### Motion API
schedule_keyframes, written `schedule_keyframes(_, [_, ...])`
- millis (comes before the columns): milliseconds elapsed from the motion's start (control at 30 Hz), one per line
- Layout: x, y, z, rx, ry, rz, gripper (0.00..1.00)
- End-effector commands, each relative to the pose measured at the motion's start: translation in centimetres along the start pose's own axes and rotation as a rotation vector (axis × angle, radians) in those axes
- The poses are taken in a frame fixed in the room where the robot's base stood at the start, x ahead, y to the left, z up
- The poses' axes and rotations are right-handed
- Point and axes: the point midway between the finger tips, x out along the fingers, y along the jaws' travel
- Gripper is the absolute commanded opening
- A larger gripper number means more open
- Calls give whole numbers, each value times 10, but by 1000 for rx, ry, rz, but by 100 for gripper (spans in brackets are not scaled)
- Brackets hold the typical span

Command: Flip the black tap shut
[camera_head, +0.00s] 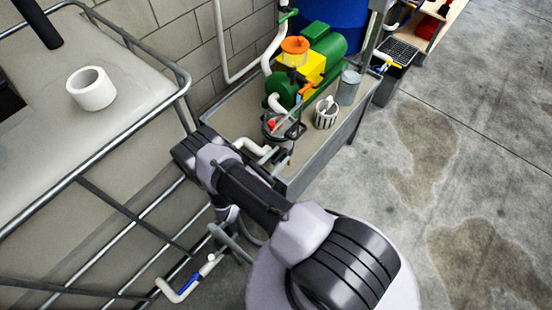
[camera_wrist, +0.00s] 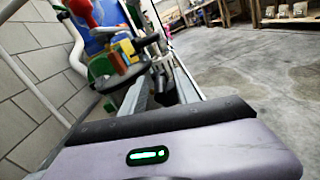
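I cannot make out a black tap for certain in either view. In the head view, a green pump (camera_head: 322,52) with a yellow block (camera_head: 304,68) and an orange cap (camera_head: 295,45) stands in a grey trough. An orange handle (camera_head: 305,89) and a small red handle (camera_head: 272,125) show near it. A white pipe with a blue handle (camera_head: 187,281) lies low at left. My arm reaches across the middle, hiding part of the trough's near end. My gripper's fingers cannot be made out. The wrist view also shows the green pump machinery (camera_wrist: 110,62), blurred.
A metal-railed platform with a white ring (camera_head: 91,88) is at left. A striped cup (camera_head: 326,113) and grey bucket (camera_head: 349,87) stand in the trough (camera_head: 345,135). A blue drum (camera_head: 330,12) is behind. The concrete floor (camera_head: 470,130) at right is clear.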

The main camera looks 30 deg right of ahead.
Motion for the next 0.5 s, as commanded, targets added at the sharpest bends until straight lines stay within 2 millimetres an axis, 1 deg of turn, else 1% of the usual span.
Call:
schedule_keyframes(67, [-4, 0, 0, 0, 0, 1, 37])
schedule_keyframes(167, [-19, 2, 1, 1, 1, 4, 37])
schedule_keyframes(367, [-73, 2, 2, 0, 1, 7, 37])
schedule_keyframes(500, [-117, 2, 1, 2, 2, 7, 37])
